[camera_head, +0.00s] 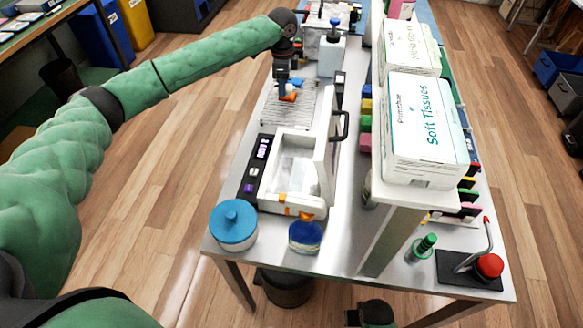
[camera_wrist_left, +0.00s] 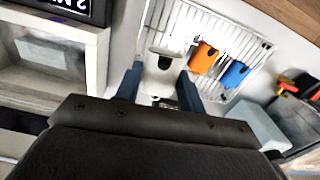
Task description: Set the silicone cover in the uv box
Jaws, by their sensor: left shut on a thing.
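My left gripper (camera_head: 287,82) is over the wire rack (camera_head: 280,112) behind the uv box. In the left wrist view its two fingers (camera_wrist_left: 160,84) are shut on a pale, whitish silicone cover (camera_wrist_left: 161,66) with a dark notch. I cannot tell whether this cover touches the rack. An orange cover (camera_wrist_left: 204,58) and a blue cover (camera_wrist_left: 236,74) are on the rack beside it. The white uv box (camera_head: 318,145) stands nearer on the table, with a lit display and a visible pale inside (camera_head: 297,180). My right gripper cannot be made out clearly.
A raised shelf with tissue boxes (camera_head: 425,125) runs along the right.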

